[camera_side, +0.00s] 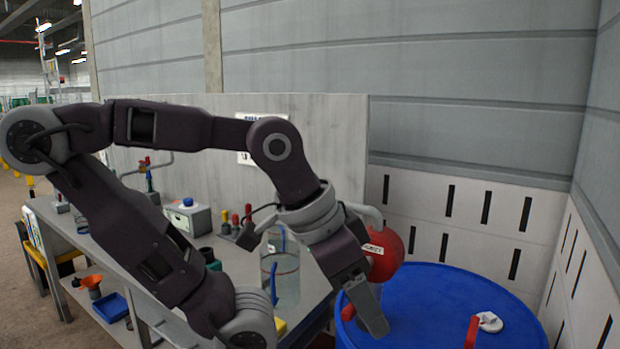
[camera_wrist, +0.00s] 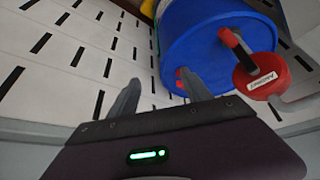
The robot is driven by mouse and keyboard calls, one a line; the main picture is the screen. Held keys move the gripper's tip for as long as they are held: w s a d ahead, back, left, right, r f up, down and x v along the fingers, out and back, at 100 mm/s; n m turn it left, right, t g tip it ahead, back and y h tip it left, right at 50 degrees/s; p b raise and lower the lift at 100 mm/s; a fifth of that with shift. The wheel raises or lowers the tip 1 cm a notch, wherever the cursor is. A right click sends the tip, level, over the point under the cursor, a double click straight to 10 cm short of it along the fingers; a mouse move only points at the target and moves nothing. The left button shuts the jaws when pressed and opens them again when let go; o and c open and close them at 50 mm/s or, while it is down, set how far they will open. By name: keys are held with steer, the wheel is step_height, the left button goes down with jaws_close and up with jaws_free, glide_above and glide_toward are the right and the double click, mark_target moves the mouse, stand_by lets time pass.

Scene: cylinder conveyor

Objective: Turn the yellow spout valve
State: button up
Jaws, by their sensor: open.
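A small yellow piece (camera_side: 279,327) shows low in the side view, at the table edge below a clear container (camera_side: 285,287). I cannot tell if it is the spout valve; most of it is hidden by my arm. A yellow patch (camera_wrist: 148,8) at the top of the wrist view is also too small to identify. My gripper (camera_side: 366,318) points down over the near left part of a blue drum (camera_side: 430,290), away from the yellow piece. In the wrist view my gripper (camera_wrist: 160,78) is open, with nothing between its fingers.
A red labelled round part (camera_side: 384,254) on a grey pipe stands beside the drum, right of my wrist. A red handle (camera_side: 472,333) and a white cap (camera_side: 489,321) sit on the drum top. The grey bench (camera_side: 225,250) holds bottles and tools. Walls close off the right.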

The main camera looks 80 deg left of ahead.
steer(key=o, duration=0.4)
steer(key=w+a+r+n, duration=0.1)
steer(key=a+r, duration=0.1)
steer(key=w+a+r+n, duration=0.1)
steer(key=w+a+n, duration=0.1)
steer(key=shift+a+r+g, duration=0.1)
steer(key=shift+r+g, duration=0.25)
steer(key=shift+g, duration=0.05)
steer(key=shift+c, duration=0.2)
steer(key=shift+o, duration=1.3)
steer(key=w+a+r+n+g, duration=0.1)
steer(key=w+a+r+n, duration=0.1)
steer(key=a, duration=0.4)
steer(key=shift+a+r+n, duration=0.35)
steer(key=shift+r+n, duration=0.3)
steer(key=shift+n, duration=0.55)
steer(key=s+a+r+n+g, duration=0.1)
steer(key=s+a+r+n, duration=0.1)
steer(key=a+n, duration=0.2)
steer(key=s+a+r+n+g, duration=0.1)
steer(key=a+n, duration=0.3)
steer(key=a, duration=0.5)
steer(key=s+a+r+n+g, duration=0.1)
steer(key=s+a+r+n, duration=0.2)
steer(key=a, duration=0.4)
steer(key=shift+s+a+r+n+g, duration=0.2)
steer(key=shift+s+n+g, duration=0.15)
steer(key=shift+n, duration=0.45)
steer(key=shift+f, duration=2.45)
jaws_close()
